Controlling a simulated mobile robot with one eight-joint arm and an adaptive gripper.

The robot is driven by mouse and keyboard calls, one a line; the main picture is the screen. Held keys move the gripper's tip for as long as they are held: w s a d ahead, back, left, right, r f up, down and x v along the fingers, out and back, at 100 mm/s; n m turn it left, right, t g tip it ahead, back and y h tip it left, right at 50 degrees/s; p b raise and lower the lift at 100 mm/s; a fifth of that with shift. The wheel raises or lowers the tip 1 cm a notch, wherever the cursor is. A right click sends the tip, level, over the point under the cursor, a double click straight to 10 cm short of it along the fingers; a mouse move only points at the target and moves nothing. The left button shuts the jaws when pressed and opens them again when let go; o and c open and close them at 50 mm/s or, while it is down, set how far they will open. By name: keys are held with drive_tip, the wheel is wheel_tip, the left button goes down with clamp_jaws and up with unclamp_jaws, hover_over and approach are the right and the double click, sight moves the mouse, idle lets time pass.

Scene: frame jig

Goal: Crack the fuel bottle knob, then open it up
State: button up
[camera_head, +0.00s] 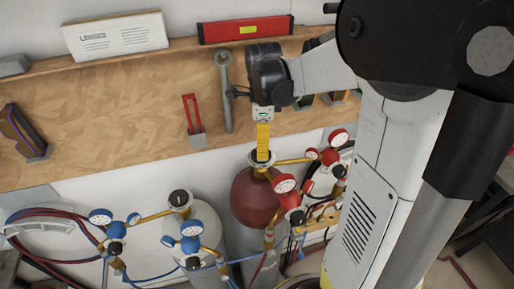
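The dark red-shouldered bottle (252,197), apparently the fuel bottle, stands at centre. Its valve top (261,170) carries a knob, a dark ring with a pale rim (254,158). My gripper (263,157) points straight down over this knob, its yellow fingers seen edge-on. The fingertips reach the knob or hang just above it; I cannot tell whether they touch. The fingers overlap in this view, so the gap between them is hidden. Part of the knob is hidden behind them.
Red gauges (285,183) and brass fittings sit close to the right of the bottle. A white-shouldered bottle (203,232) with blue gauges (190,228) stands at left. A wooden backboard (110,120) holds tools, including a wrench (225,95), behind my gripper.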

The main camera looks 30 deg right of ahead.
drive_tip(key=shift+w+f, duration=0.1)
drive_tip(key=shift+f, duration=2.3)
drive_tip(key=c, duration=1.2)
